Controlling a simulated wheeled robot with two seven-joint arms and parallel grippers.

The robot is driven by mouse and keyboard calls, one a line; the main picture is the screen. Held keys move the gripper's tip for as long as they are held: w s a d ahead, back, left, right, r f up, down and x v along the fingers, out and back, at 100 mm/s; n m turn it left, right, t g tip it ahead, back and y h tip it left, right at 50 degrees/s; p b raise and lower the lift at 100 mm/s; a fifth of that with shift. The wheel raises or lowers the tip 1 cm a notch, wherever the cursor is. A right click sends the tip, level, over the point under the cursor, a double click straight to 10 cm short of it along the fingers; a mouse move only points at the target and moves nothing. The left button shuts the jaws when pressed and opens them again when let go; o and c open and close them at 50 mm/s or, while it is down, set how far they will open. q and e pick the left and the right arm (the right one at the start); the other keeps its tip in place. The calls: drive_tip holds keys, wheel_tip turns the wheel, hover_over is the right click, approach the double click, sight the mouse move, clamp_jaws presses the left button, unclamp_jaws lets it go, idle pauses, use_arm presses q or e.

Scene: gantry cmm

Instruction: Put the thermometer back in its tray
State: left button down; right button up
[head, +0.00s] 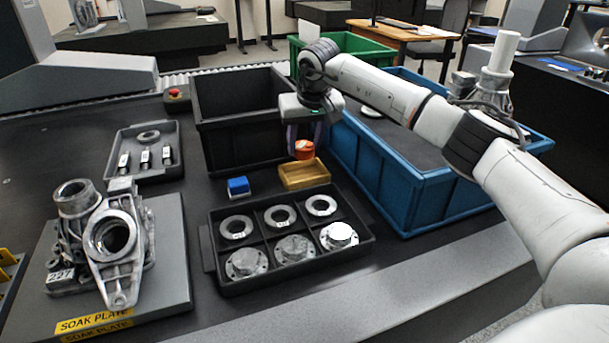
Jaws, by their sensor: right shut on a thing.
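My right gripper (305,137) points down near the middle of the table and is shut on a small orange thing (305,150), which looks to be the thermometer. The fingers partly hide it. A small yellow tray (306,182) sits on the dark table just below and in front of it. The orange thing overlaps the tray's back edge in the picture; I cannot tell whether it touches the tray. The tray's inside looks empty where it shows. My left gripper is not in view.
A small blue block (238,187) lies left of the yellow tray. A black compartment tray (213,272) with rings and flanges is in front. A black bin (240,132) and a blue bin (400,195) stand close on either side. A casting (117,240) stands at left.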

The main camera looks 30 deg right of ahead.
sight(306, 159)
wheel_tip(306, 159, down, 3)
drive_tip(key=shift+f, duration=0.1)
wheel_tip(306, 159, down, 3)
drive_tip(key=shift+f+b, duration=0.1)
drive_tip(key=shift+b, duration=0.35)
drive_tip(key=shift+f, duration=0.1)
drive_tip(key=o, duration=0.9)
drive_tip(key=shift+f, duration=0.1)
drive_tip(key=shift+r, duration=0.35)
drive_tip(key=p+v, duration=0.2)
drive_tip(key=v, duration=0.9)
drive_tip(key=shift+s+r, duration=0.25)
